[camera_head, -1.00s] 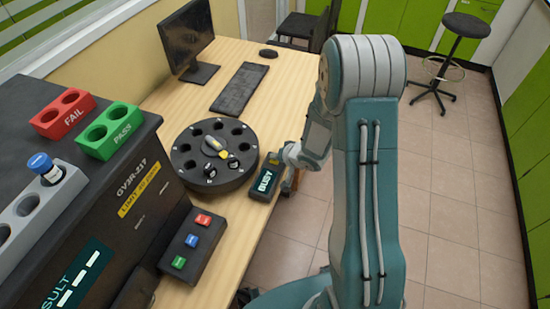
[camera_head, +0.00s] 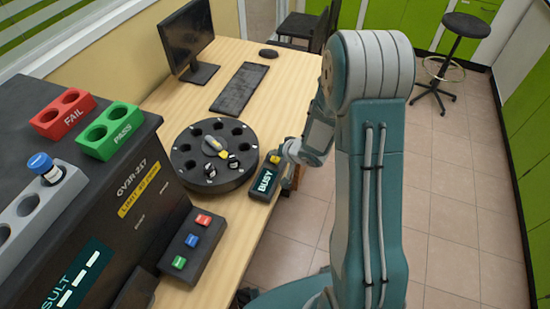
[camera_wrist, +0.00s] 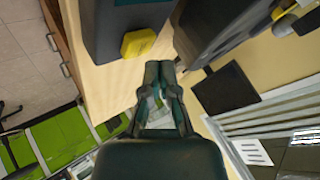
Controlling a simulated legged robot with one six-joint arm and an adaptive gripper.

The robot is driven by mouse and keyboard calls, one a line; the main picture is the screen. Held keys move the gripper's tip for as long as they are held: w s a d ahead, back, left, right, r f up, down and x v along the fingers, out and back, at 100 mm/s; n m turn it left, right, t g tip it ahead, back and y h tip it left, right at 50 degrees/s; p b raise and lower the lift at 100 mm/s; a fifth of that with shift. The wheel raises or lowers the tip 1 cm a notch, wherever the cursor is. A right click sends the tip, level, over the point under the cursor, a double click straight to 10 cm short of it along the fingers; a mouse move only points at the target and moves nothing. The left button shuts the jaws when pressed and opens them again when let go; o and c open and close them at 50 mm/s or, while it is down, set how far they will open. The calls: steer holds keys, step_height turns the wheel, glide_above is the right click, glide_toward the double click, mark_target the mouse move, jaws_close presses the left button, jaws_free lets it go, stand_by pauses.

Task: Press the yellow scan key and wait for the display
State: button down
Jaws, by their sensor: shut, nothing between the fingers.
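The scanner (camera_head: 263,181) is a dark handheld block near the right edge of the desk. Its lit display reads BUSY. The yellow scan key (camera_head: 275,158) is at its far end, and shows in the wrist view (camera_wrist: 138,43) on the dark body. My gripper (camera_wrist: 160,68) is shut and empty, its fingertips just beside the key in the wrist view with a small gap in the picture. In the head view my wrist is right of the key and the fingertips are hard to make out.
A black round carousel (camera_head: 181,158) with holes stands left of the scanner. Nearer are a three-button box (camera_head: 184,262) and the analyser (camera_head: 142,226), with a red FAIL rack (camera_head: 49,127), a green PASS rack (camera_head: 96,152) and a blue-capped vial (camera_head: 42,166) on top.

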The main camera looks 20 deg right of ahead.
mark_target(276, 160)
steer(key=shift+r, duration=2.45)
steer(key=shift+r, duration=0.2)
steer(key=s+d+r+h, duration=0.3)
steer(key=r, duration=0.5)
steer(key=s+d+r+h, duration=0.2)
steer(key=s+r+h, duration=0.1)
steer(key=r, duration=0.5)
steer(key=s+a+r+n+g, duration=0.1)
steer(key=s+a+r, duration=0.1)
steer(key=s, duration=0.8)
steer(key=s+a+r+n+g+y, duration=0.1)
steer(key=s+r, duration=0.4)
steer(key=s, duration=0.6)
steer(key=shift+a+n, duration=0.5)
steer(key=shift+a, duration=0.6)
